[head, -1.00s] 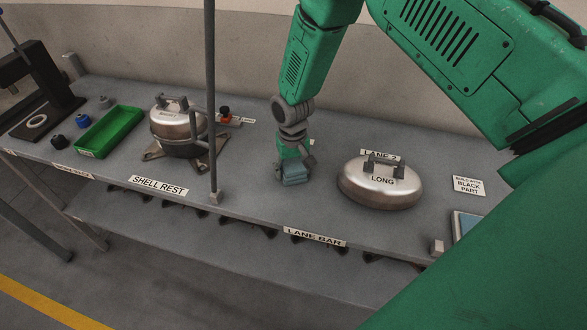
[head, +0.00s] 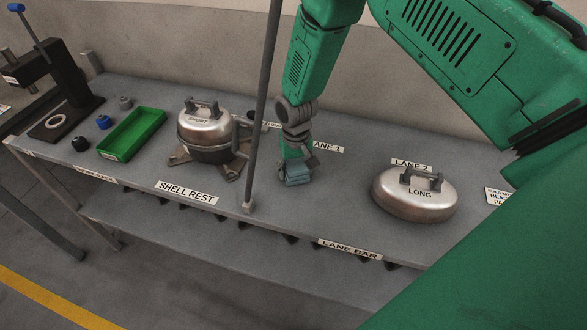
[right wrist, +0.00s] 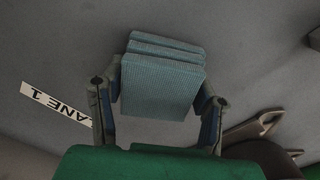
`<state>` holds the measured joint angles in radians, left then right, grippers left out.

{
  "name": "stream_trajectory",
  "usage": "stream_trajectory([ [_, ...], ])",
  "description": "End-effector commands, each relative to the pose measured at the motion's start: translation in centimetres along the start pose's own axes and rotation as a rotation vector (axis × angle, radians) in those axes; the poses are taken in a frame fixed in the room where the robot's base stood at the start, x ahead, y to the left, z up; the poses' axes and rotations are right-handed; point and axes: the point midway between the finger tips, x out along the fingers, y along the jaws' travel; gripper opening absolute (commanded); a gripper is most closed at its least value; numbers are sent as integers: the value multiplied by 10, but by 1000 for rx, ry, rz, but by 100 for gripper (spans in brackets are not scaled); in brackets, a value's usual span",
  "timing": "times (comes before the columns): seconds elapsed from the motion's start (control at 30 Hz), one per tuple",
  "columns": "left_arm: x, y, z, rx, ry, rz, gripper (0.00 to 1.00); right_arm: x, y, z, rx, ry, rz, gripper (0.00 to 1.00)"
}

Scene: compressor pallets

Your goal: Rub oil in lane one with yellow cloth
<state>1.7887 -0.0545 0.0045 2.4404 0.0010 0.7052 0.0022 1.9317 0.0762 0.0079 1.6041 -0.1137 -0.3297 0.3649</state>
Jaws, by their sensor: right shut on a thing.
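My right gripper (head: 298,170) is shut on a folded blue-teal cloth (head: 297,178), at or just above the grey bench top (head: 345,185). In the right wrist view the gripper's fingers (right wrist: 160,104) stand at both sides of the ribbed, layered cloth (right wrist: 162,85). The cloth looks blue, and no yellow cloth is in view. The "LANE 1" label (head: 329,147) lies just right of and behind the gripper; it also shows in the right wrist view (right wrist: 55,102). I cannot make out any oil. My left gripper is not in view.
A domed shell marked "LONG" (head: 415,205) sits right of the gripper, by the "LANE 2" label (head: 411,164). Left are an upright pole (head: 262,100), a handled pot-like shell on a footed base (head: 205,135), a green tray (head: 120,155) and a black press (head: 70,90).

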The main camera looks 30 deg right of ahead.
Motion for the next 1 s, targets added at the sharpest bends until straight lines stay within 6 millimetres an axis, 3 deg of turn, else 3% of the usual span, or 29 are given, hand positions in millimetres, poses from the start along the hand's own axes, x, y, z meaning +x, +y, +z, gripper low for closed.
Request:
stream_trajectory([
  [0.03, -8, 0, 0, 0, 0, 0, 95, -20, 0, -1, 1, 4, -2, 23],
  [0.07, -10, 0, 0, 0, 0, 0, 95, -26, 1, 0, 1, 4, -2, 23],
  [0.6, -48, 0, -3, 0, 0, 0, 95, -72, 4, 1, -1, 1, 1, 23],
  [1.0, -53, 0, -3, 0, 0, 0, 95, -78, 6, 0, -1, 0, 0, 23],
])
